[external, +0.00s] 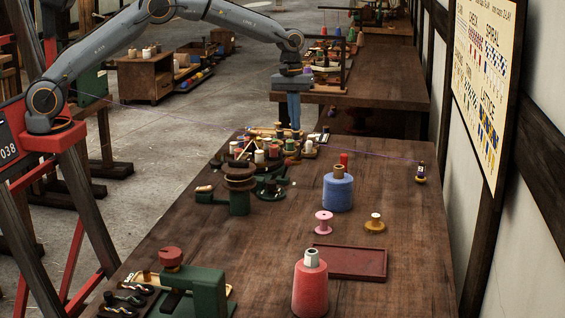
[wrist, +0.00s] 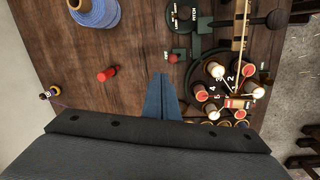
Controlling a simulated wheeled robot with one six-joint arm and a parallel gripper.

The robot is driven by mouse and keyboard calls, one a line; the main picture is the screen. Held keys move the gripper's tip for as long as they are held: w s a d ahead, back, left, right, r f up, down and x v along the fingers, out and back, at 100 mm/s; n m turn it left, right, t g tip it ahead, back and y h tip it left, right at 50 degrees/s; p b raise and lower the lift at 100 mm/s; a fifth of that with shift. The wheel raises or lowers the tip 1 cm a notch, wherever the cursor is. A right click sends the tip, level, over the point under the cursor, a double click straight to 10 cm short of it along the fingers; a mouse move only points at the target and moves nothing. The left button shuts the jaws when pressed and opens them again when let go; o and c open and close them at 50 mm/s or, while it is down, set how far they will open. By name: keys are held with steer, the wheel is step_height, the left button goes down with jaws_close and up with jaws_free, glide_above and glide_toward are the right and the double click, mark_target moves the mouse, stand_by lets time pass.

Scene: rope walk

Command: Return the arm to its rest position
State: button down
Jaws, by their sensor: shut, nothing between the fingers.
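My gripper (external: 294,112) points down over the far part of the wooden table (external: 260,275) in the external view. Its blue fingers are together with nothing between them. In the wrist view the gripper (wrist: 162,78) hangs over bare wood. A small red spool (wrist: 107,74) lies to its left there, and a cluster of spools on a dark round stand (wrist: 205,72) is to its right. My arm stretches out from the left in the external view, with its elbow raised. Whether the fingertips touch anything is hard to tell, but the wrist view shows clear wood around them.
A blue cone of yarn (external: 338,191), a pink spool (external: 323,222), a red cone (external: 311,285) and an empty dark red tray (external: 350,262) stand on the table. Green winding devices (external: 205,285) are at the front left. A thin purple thread crosses above the table to a small spool (external: 421,173).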

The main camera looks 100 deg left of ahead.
steer(key=s+d+m, duration=0.2)
steer(key=s+d, duration=0.1)
steer(key=d, duration=0.3)
steer(key=s+d+r+m, duration=0.1)
steer(key=s+d+m, duration=0.1)
steer(key=d, duration=0.5)
steer(key=s+d+m, duration=0.3)
steer(key=s+d, duration=0.1)
steer(key=d, duration=0.3)
steer(key=shift+s+d+r+y, duration=0.1)
steer(key=shift+s+r+y, duration=0.1)
steer(key=shift+s+y, duration=0.15)
steer(key=s+d+f+m, duration=0.1)
steer(key=s+d+m, duration=0.1)
steer(key=s+d, duration=0.3)
steer(key=s+d+f+m, duration=0.1)
steer(key=s+d+m, duration=0.2)
steer(key=s, duration=0.8)
steer(key=s+d+f+m, duration=0.1)
steer(key=s+d+m, duration=0.2)
steer(key=s+d, duration=0.3)
steer(key=shift+s+d+f, duration=0.25)
steer(key=shift+s+d, duration=0.05)
steer(key=shift+s, duration=0.8)
